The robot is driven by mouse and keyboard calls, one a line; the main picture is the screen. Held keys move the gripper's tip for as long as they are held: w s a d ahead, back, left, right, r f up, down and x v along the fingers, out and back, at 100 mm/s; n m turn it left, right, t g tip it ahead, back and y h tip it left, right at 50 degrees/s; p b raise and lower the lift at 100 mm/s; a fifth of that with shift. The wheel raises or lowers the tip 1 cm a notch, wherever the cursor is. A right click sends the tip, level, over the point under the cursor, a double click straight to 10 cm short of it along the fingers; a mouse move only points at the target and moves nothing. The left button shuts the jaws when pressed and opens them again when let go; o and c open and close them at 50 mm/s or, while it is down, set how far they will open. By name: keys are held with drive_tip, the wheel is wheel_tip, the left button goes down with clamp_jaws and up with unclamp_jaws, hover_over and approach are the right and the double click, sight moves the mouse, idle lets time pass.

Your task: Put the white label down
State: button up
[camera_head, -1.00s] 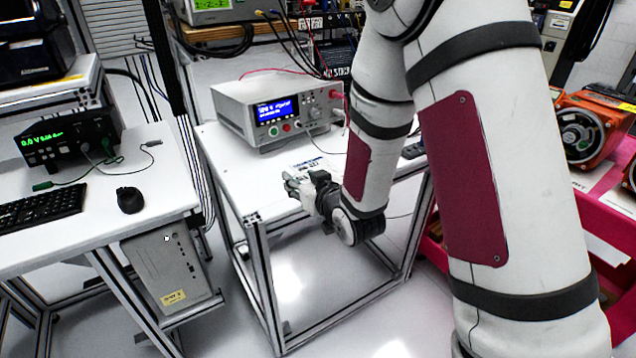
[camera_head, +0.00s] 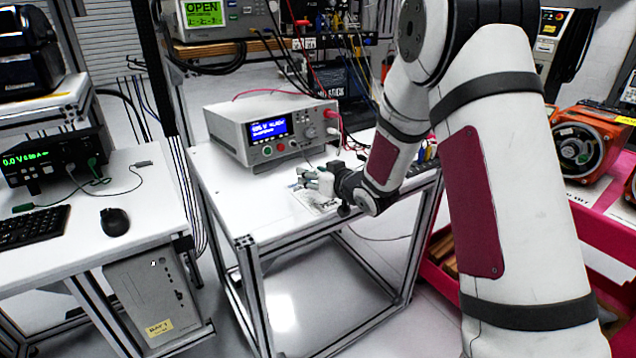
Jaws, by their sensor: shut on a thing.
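My gripper (camera_head: 308,179) is over the right part of the white table (camera_head: 225,190), in front of the bench instrument. It is small in the view, and its fingers point left. It is shut on a small pale thing at the fingers, which I take to be the white label (camera_head: 325,186); its outline is hard to make out. A printed white sheet (camera_head: 312,202) shows just below the gripper, partly covered by it. I cannot tell whether the held label touches the table or the sheet.
A grey bench instrument (camera_head: 268,130) with a blue display stands behind my gripper, with cables at its right. The table's left and front parts are clear. A second desk (camera_head: 150,210) with a mouse (camera_head: 114,222) is at left. A pink cart (camera_head: 600,240) is at right.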

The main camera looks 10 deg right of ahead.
drive_tip(key=shift+w+d+f, duration=0.2)
drive_tip(key=shift+w+d, duration=0.7)
drive_tip(key=shift+w, duration=0.2)
drive_tip(key=shift+s+f, duration=0.1)
drive_tip(key=shift+f, duration=1.55)
drive_tip(key=shift+f+b, duration=0.15)
drive_tip(key=shift+b, duration=0.25)
drive_tip(key=shift+f, duration=0.35)
drive_tip(key=shift+f+b, duration=0.15)
drive_tip(key=shift+b, duration=0.2)
drive_tip(key=o, duration=0.7)
drive_tip(key=shift+a, duration=0.1)
